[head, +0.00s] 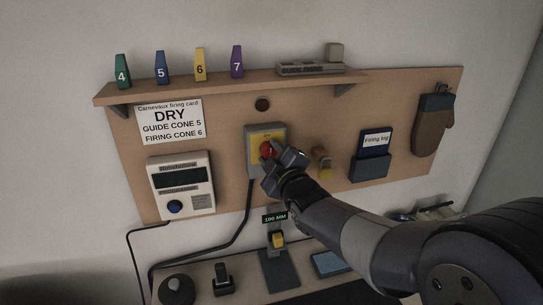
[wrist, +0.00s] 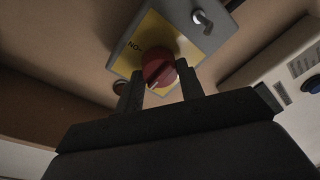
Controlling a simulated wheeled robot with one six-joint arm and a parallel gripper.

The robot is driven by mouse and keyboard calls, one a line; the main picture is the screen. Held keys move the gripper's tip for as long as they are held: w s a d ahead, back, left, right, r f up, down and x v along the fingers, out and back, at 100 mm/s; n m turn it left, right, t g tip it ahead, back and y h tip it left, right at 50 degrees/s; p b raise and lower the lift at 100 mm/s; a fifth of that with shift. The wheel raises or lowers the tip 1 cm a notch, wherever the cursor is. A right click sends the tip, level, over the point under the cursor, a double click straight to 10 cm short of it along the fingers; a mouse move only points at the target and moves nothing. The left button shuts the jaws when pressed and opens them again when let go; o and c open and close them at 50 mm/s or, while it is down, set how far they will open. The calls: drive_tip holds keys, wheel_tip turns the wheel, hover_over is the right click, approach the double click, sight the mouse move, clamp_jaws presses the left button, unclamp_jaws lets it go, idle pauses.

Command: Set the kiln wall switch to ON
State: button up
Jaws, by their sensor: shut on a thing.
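The kiln wall switch is a grey box (head: 281,133) with a yellow plate on the brown board. Its red round knob (head: 266,150) is partly hidden by my gripper (head: 270,155). In the wrist view the red knob (wrist: 158,68) lies between the two fingers of my gripper (wrist: 160,82), which is shut on it. A white mark on the knob points to the lower left in that view. The ON label, upside down there, stands on the yellow plate (wrist: 140,50) at the knob's upper left, away from the mark.
A controller (head: 181,184) hangs to the left, a firing log holder (head: 370,167) to the right. A shelf (head: 220,87) with numbered cones runs above. A small tan item (head: 321,161) is close to the right of my gripper.

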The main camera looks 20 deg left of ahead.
drive_tip(key=shift+f, duration=0.1)
drive_tip(key=m+t+b, duration=0.1)
drive_tip(key=m+b, duration=0.7)
drive_tip(key=m, duration=0.1)
drive_tip(key=m+t+b, duration=0.1)
drive_tip(key=m+b, duration=0.6)
drive_tip(key=m, duration=0.2)
drive_tip(key=shift+m+h+b, duration=0.35)
drive_tip(key=shift+m+h, duration=0.05)
drive_tip(key=shift+d+m, duration=0.1)
drive_tip(key=shift+m, duration=0.2)
drive_tip(key=o, duration=1)
drive_tip(key=b+v, duration=0.1)
drive_tip(key=v, duration=0.9)
drive_tip(key=shift+s+d+f, duration=0.15)
drive_tip(key=shift+s, duration=0.2)
